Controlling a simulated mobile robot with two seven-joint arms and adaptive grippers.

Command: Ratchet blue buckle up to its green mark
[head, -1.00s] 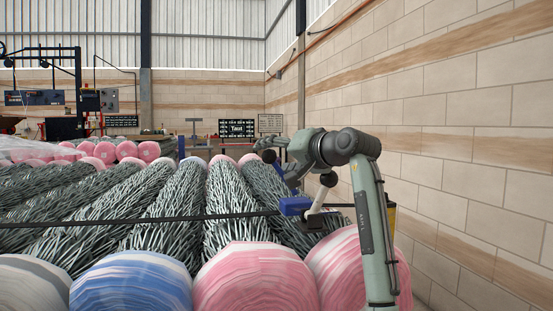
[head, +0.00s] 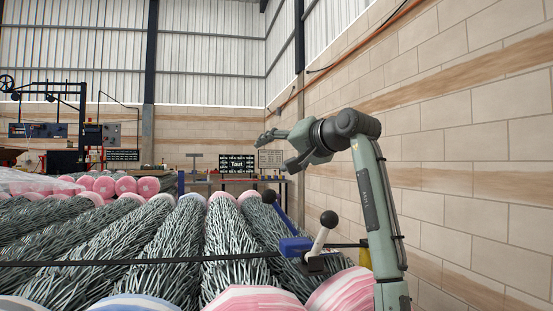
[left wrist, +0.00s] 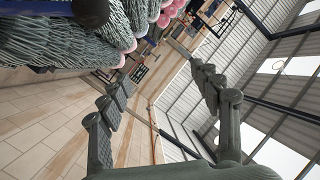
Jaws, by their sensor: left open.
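The blue buckle (head: 295,247) sits on a black strap (head: 180,261) that runs across the hoses of wire mesh. A blue lever (head: 277,213) and a pale handle (head: 319,241) with a black ball knob (head: 329,219) stand tilted up from it. My left gripper (head: 276,152) is open and empty, above and beyond the buckle, apart from it. In the left wrist view, its fingers (left wrist: 152,68) are spread with nothing between them; a dark knob (left wrist: 90,12) shows at the top left. I cannot make out a green mark. My right gripper is not in view.
A brick wall (head: 470,190) stands close on the right. Rolls of grey mesh with pink and blue ends (head: 252,297) fill the front. A board reading "Taut" (head: 237,163) stands at the back. Open air surrounds the gripper above the rolls.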

